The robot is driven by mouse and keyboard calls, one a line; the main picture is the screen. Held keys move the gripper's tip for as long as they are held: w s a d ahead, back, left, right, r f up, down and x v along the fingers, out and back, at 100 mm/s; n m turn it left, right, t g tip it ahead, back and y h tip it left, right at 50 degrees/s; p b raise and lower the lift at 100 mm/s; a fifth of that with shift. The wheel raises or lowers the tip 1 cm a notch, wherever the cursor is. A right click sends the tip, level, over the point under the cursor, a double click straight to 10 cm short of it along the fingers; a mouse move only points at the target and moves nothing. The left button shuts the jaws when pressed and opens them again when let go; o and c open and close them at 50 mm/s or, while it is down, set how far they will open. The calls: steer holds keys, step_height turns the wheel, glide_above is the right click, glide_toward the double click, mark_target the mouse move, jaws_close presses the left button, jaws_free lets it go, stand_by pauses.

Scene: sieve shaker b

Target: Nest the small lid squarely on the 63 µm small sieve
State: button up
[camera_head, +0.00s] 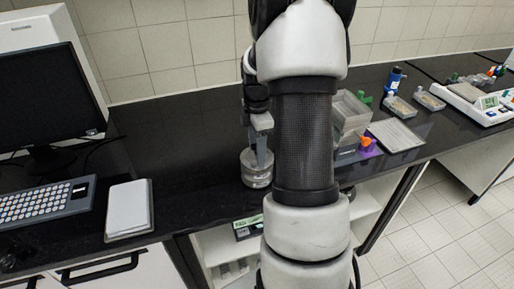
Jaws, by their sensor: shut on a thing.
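My gripper (262,160) points down at the top of a short, round, silver-grey stack (256,180) on the black bench, left of my arm. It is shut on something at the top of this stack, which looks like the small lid. The lid, the 63 µm small sieve and any seam between them are too small to tell apart here. I cannot tell whether the lid touches the sieve or sits level. No size label can be read. My arm hides part of the bench to the right of the stack.
A monitor (50,95), a keyboard (45,203) and a white pad (129,208) lie to the left. Clear bins (350,115), a purple-and-orange item (368,146), a grey tray (396,135) and a blue bottle (394,80) stand right. Bench around the stack's left is clear.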

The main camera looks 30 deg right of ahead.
steer(key=shift+f, duration=0.55)
stand_by(0.7)
steer(key=o, duration=1.3)
steer(key=shift+c, duration=0.2)
steer(key=shift+r, duration=0.15)
steer(key=shift+r+p, duration=2.35)
steer(key=shift+r, duration=1.05)
